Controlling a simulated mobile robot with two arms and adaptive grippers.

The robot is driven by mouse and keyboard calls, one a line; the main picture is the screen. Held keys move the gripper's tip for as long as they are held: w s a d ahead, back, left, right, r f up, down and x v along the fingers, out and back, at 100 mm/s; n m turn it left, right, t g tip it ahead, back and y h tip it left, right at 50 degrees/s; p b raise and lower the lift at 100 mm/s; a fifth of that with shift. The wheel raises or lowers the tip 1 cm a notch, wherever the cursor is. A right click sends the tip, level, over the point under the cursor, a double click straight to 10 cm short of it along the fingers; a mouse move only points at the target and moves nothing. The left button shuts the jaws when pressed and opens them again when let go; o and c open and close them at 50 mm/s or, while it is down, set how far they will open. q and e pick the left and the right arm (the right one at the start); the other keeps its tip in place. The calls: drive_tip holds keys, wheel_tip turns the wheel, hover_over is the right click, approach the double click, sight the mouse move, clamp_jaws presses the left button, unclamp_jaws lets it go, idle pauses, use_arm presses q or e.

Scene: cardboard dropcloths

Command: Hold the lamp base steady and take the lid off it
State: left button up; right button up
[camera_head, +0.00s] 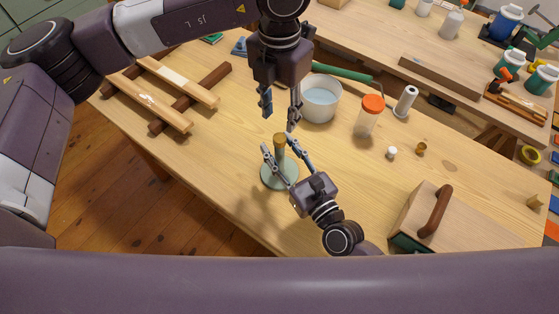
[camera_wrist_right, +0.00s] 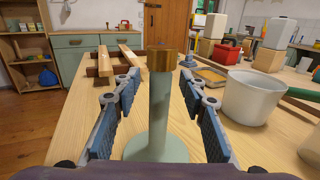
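The lamp base (camera_head: 272,180) is pale green, with a wide round foot and an upright stem, and stands on the wooden table. A brown-gold lid (camera_head: 279,139) sits on top of the stem; it also shows in the right wrist view (camera_wrist_right: 161,61). My right gripper (camera_head: 278,146) is open, with one finger on each side of the stem. In the right wrist view the stem (camera_wrist_right: 160,105) stands between the fingers, with gaps on both sides. My left gripper (camera_head: 279,118) is open and empty, pointing down, and appears just above the lid in the head view.
A white pot (camera_head: 320,108) with a green handle and an orange-lidded jar (camera_head: 369,116) stand right of my left gripper. A wooden box (camera_head: 412,213) with a brown handle is at the right. Wooden rails (camera_head: 160,97) lie at the left. The table's front edge is near the lamp.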

drive_tip(key=shift+c, duration=0.6)
use_arm(q)
drive_tip(key=shift+w, duration=0.1)
use_arm(e)
clamp_jaws()
